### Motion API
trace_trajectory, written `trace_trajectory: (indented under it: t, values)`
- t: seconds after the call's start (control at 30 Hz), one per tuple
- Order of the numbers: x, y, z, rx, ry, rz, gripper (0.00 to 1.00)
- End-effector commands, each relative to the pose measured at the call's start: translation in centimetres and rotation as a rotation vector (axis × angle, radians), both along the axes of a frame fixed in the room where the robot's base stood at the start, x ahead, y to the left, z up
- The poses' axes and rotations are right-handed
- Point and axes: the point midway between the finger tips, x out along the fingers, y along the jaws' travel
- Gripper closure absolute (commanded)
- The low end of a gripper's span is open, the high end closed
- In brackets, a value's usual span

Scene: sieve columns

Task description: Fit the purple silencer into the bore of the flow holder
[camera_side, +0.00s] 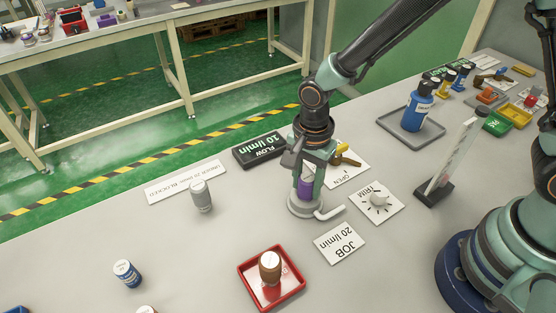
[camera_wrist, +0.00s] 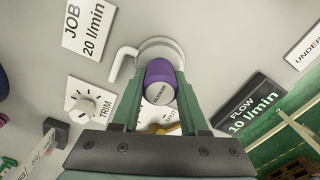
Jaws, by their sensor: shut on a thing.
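The purple silencer (camera_side: 304,189) is held between the fingers of my gripper (camera_side: 307,183), above the flow holder (camera_side: 299,209). The holder is a round grey fitting with a bent pipe at its side. In the wrist view the silencer (camera_wrist: 160,78) shows end-on between both fingers of my gripper (camera_wrist: 160,90), and part of the holder's rim (camera_wrist: 160,44) curves behind it. The silencer looks about upright in the side view. The bore is hidden, so I cannot tell whether the silencer's lower end is in it or just above it.
A grey silencer (camera_side: 201,195) stands left by a white label card (camera_side: 170,188). A brown silencer stands in a red tray (camera_side: 296,290). The FLOW display (camera_side: 258,151), TRIM knob (camera_side: 378,199), JOB card (camera_side: 339,243) and upright gauge (camera_side: 452,162) surround the holder.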

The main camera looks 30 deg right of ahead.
Motion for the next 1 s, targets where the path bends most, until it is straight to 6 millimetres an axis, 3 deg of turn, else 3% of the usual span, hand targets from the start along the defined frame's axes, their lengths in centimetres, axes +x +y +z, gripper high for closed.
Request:
trace_trajectory:
  t: [0.07,0.1,0.13,0.17,0.57,0.77,1.0]
  values:
    - [0.0,0.0,-0.3,0.0,0.001,0.0,1.0]
    - [0.0,0.0,-0.2,0.0,0.001,0.0,0.41]
    - [0.0,0.0,-0.2,0.0,0.001,0.0,0.3]
    - [0.0,0.0,-0.2,0.0,0.001,0.0,0.27]
    - [0.0,0.0,0.4,0.001,-0.002,0.0,0.27]
    - [0.1,0.1,3.4,0.002,-0.006,0.0,0.27]
    - [0.1,0.1,8.4,0.003,-0.005,0.0,0.27]
